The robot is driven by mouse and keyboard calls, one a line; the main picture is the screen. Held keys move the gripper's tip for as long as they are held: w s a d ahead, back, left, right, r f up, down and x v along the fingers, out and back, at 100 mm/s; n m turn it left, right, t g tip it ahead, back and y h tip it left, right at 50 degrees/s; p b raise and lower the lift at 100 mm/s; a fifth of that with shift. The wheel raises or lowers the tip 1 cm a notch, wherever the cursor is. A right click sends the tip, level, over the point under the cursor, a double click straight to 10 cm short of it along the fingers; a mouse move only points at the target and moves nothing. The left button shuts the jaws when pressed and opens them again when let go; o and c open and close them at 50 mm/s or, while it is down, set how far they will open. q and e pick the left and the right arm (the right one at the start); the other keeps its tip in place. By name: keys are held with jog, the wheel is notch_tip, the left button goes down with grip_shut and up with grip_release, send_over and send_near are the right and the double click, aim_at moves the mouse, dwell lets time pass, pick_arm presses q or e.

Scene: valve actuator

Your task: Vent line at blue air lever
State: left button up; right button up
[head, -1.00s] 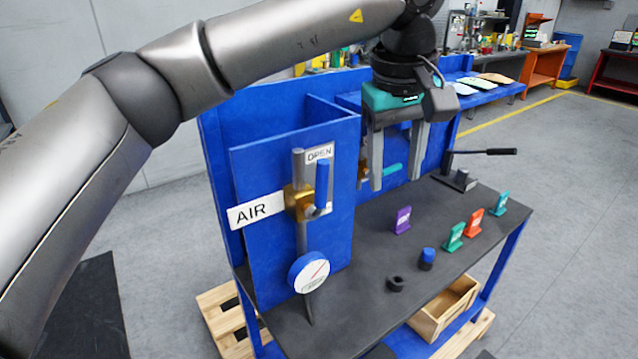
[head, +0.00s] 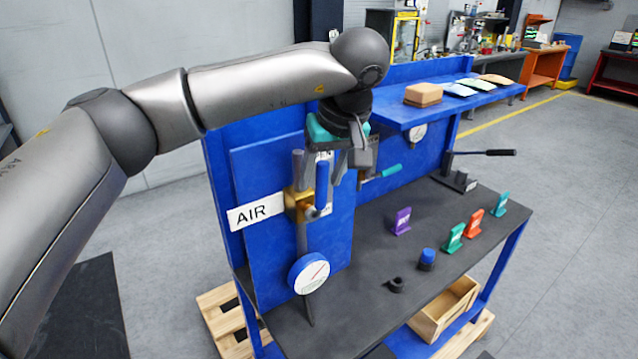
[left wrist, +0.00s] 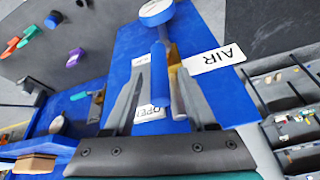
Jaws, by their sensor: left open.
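The blue air lever (head: 321,186) stands upright beside the vertical grey pipe, on a brass valve (head: 298,204) on the blue panel. The AIR sign (head: 255,212) is left of the valve. A round white gauge (head: 309,273) sits lower on the pipe. My left gripper (head: 329,178) is open at the lever's upper part and hides most of the OPEN label. In the left wrist view, its fingers (left wrist: 161,68) reach along both sides of the blue lever (left wrist: 158,78); contact cannot be told. The OPEN label (left wrist: 150,113) shows partly between them. My right gripper is out of view.
Right of the panel is a teal-handled lever (head: 388,171). The black bench top (head: 350,290) carries a purple tag (head: 402,220), other coloured tags, a blue-capped piece (head: 427,258) and a black ring (head: 396,285). A blue shelf (head: 395,116) holds a brown block (head: 423,94).

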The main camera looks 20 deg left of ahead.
pick_arm(q)
jog(key=shift+x, duration=1.5)
jog(key=shift+c, duration=0.2)
grip_shut()
